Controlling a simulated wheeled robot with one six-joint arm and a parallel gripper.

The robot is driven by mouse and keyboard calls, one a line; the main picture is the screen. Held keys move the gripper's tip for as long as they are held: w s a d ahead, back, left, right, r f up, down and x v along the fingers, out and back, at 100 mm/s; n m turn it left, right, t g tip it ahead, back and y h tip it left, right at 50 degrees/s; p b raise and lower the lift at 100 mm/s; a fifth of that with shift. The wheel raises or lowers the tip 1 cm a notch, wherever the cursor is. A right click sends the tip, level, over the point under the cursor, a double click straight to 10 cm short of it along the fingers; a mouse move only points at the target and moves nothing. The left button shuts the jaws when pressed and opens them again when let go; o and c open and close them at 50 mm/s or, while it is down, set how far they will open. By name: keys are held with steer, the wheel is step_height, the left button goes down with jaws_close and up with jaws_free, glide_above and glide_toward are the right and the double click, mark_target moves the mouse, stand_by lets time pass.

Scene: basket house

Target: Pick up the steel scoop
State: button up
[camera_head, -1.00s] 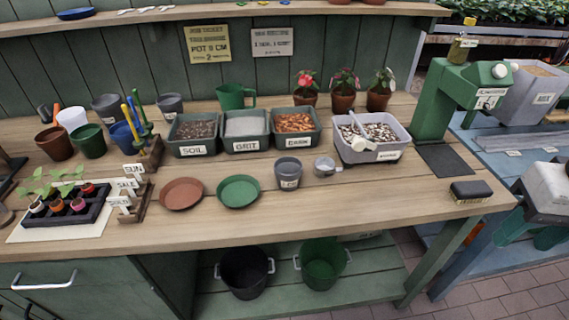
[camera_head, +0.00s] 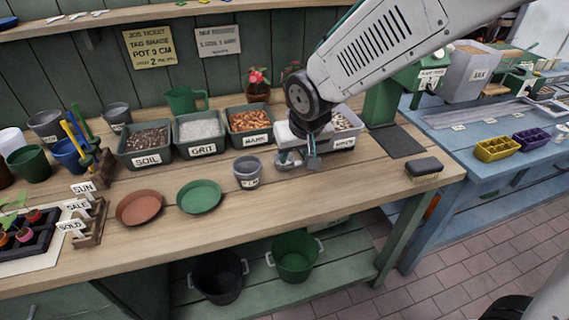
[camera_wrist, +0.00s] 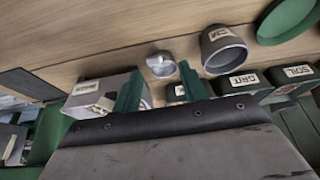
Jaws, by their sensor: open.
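The steel scoop (camera_head: 288,160), a small round silver cup, sits on the wooden bench in front of the bark bin. In the head view my arm and gripper (camera_head: 313,160) partly hide it. In the wrist view the scoop (camera_wrist: 160,64) lies on the bench just beyond the fingertips, roughly in line with the gap between them, its short handle pointing left. My gripper (camera_wrist: 159,86) is open with two green fingers apart and nothing between them. I cannot tell its exact height above the bench.
A grey pot (camera_head: 248,172) stands close left of the scoop. Bins of soil (camera_head: 148,158), grit (camera_head: 203,149) and bark (camera_head: 258,139) line up behind. A pale bin of white pebbles (camera_head: 343,143) is close right, partly hidden. A brush (camera_head: 424,169) lies farther right.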

mark_target(293, 166)
steer(key=x, duration=0.6)
steer(key=shift+d+f, duration=0.15)
steer(key=shift+f, duration=0.05)
steer(key=shift+s, duration=0.1)
jaws_close()
